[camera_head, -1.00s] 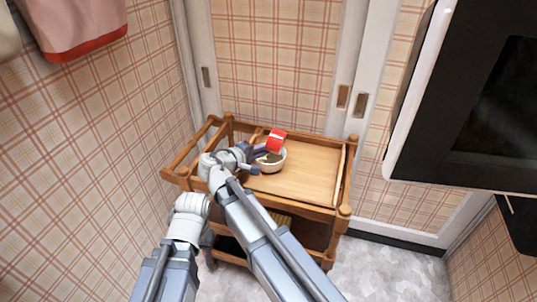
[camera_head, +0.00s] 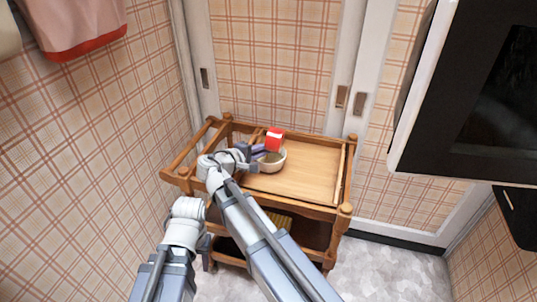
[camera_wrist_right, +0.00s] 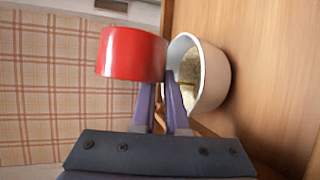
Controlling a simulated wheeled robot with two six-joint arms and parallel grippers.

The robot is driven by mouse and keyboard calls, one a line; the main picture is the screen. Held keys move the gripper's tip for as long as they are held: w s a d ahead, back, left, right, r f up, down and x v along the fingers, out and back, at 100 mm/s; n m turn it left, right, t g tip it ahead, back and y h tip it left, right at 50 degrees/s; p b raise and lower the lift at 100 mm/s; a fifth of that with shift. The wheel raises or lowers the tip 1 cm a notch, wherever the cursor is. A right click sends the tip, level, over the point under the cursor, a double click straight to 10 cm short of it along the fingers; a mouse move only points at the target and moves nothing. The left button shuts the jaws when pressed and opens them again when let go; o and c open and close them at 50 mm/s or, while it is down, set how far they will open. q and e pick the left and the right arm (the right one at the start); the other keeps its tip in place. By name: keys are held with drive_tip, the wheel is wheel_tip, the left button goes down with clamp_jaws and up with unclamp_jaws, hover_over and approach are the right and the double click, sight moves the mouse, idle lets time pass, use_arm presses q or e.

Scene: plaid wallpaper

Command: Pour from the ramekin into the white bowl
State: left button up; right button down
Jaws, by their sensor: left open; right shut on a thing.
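The red ramekin (camera_head: 275,133) is held just above the back of the white bowl (camera_head: 272,169). My right gripper (camera_head: 266,150) is shut on the ramekin; in the right wrist view its fingertips (camera_wrist_right: 167,80) meet the ramekin's wall (camera_wrist_right: 132,54). The bowl (camera_wrist_right: 216,76) stands upright on the cart top, close beside the fingers, with pale yellowish contents inside. The ramekin's inside is hidden in the wrist view, so I cannot tell what it holds. My left gripper (camera_head: 206,243) is open, low at the cart's left front, small and partly hidden.
The wooden cart (camera_head: 315,176) has raised rails (camera_head: 183,167) around its top. The tray area right of the bowl is clear. A plaid wall and sliding doors stand close behind. A dark oven (camera_head: 480,100) hangs at the right.

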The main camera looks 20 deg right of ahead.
use_arm(q)
drive_tip(key=shift+a+f, duration=0.2)
drive_tip(key=shift+a, duration=0.05)
